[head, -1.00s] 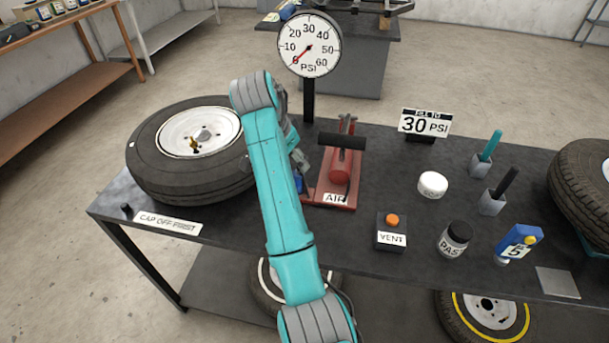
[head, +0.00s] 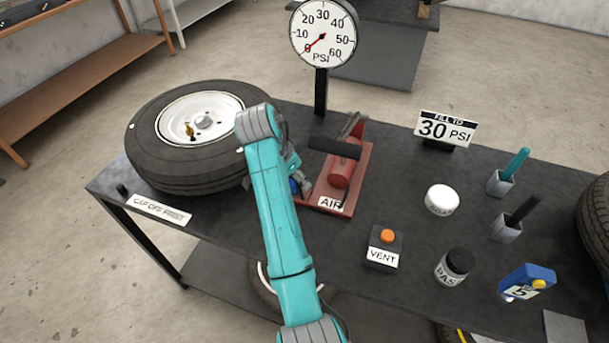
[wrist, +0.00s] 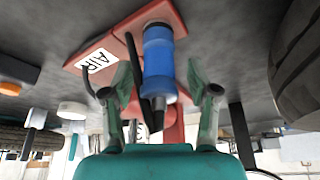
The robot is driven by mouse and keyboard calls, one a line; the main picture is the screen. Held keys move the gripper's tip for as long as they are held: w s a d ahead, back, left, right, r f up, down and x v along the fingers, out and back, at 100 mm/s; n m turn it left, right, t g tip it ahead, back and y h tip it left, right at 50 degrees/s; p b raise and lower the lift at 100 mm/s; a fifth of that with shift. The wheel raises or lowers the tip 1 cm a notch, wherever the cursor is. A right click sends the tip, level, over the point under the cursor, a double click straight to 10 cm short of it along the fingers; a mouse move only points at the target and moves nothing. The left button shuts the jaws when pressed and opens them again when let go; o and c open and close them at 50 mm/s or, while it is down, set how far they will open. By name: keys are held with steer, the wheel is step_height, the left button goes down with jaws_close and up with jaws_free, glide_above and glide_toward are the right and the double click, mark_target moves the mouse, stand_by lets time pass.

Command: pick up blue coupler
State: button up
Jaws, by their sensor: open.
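The blue coupler (wrist: 159,62) shows in the wrist view, upright in that picture between the two fingers of my gripper (wrist: 160,92). The fingers are apart, one on each side of it, with gaps showing. In the head view only a small blue part of the coupler (head: 294,186) shows beside the red air pump (head: 342,172); my arm hides most of it. My gripper (head: 300,180) is at the pump's left side there, partly hidden by the arm. A dark hose runs near the coupler in the wrist view.
A tire (head: 150,150) lies left of my arm, close to it. A gauge (head: 323,34) stands behind the pump. The vent box (head: 382,250), a white jar (head: 442,199) and a dark-lidded jar (head: 454,266) stand to the right. The bench front is mostly clear.

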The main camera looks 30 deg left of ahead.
jaws_close()
stand_by(0.3)
